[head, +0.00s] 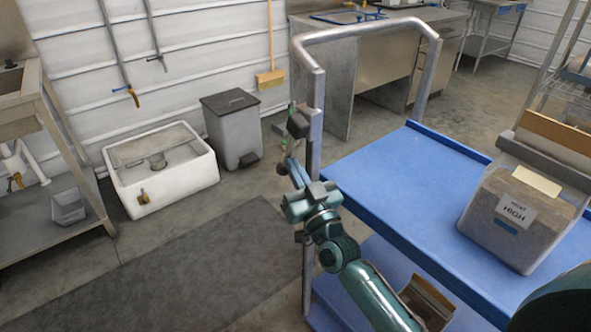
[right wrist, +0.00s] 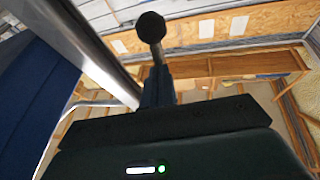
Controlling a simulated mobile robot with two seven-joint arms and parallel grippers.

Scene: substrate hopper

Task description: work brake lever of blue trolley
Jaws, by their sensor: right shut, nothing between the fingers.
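The blue trolley (head: 400,165) stands at the right in the head view, with a bent grey tube handle (head: 365,30) at its far end. A dark block (head: 299,121) sits by the handle's left post, with a thin green piece beside it. In the right wrist view a black ball knob (right wrist: 151,27) on a short stem, likely the brake lever's, shows just beyond my fingers. My right gripper (head: 288,162) is beside the left post, just below the dark block. It is shut and empty. Whether it touches the lever I cannot tell. My left gripper is out of view.
A grey bin labelled HIGH (head: 510,215) stands on the trolley's top deck; an open box (head: 425,300) is on the lower deck. A white basin (head: 160,175) and grey pedal bin (head: 231,130) stand left. The dark floor mat (head: 190,265) is clear.

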